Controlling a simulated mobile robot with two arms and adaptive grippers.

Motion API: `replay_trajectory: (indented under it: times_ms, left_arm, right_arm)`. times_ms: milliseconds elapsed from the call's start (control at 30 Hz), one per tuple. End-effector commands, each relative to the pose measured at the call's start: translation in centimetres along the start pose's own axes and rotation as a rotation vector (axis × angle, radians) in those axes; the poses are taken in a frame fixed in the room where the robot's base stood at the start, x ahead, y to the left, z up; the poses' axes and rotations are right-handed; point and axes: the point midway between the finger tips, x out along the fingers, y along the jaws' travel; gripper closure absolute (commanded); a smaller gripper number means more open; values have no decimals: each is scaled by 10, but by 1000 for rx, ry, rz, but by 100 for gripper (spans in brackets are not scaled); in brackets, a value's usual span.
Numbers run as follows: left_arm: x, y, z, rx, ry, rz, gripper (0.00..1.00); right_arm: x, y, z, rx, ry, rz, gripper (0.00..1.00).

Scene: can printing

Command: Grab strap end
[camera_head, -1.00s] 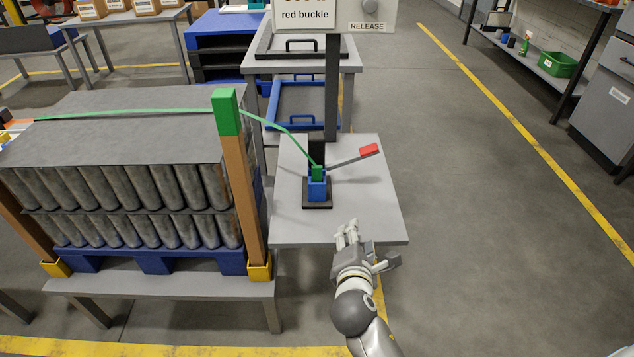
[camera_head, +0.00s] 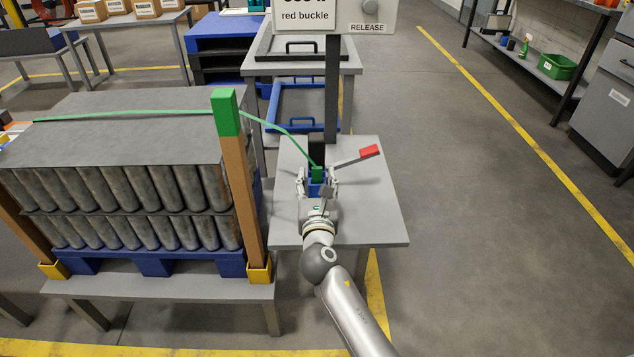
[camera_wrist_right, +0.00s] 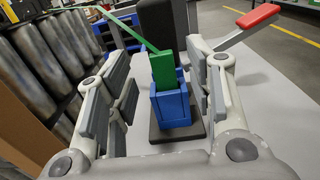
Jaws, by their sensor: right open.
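The green strap (camera_head: 285,130) runs over the stack of cans and down to its green end piece (camera_head: 317,174), which stands upright in a blue holder (camera_head: 318,188) on a small grey table. The end piece also shows in the right wrist view (camera_wrist_right: 162,70), sticking up out of the blue holder (camera_wrist_right: 172,105). My right gripper (camera_head: 318,182) is open, with its fingers on either side of the holder. In the right wrist view its fingers (camera_wrist_right: 165,95) stand apart from the green piece, with visible gaps. My left gripper is out of view.
A lever with a red handle (camera_head: 370,152) reaches out to the right of the holder. A dark post (camera_head: 331,90) stands behind it. A wooden corner post with a green top (camera_head: 226,112) stands at left. The grey tabletop (camera_head: 375,220) is clear at right.

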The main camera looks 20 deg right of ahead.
Motion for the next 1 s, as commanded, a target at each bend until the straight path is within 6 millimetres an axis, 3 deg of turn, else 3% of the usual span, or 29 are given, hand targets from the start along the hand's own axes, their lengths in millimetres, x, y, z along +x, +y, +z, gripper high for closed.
replay_trajectory:
  times_ms: [400,700,1000]
  left_arm:
    - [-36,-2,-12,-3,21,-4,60]
    - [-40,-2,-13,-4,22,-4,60]
    - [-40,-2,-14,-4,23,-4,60]
  right_arm:
    - [47,-1,1,2,-1,0,52]
    - [50,-1,2,2,0,-1,52]
    - [50,-1,2,2,0,-1,90]
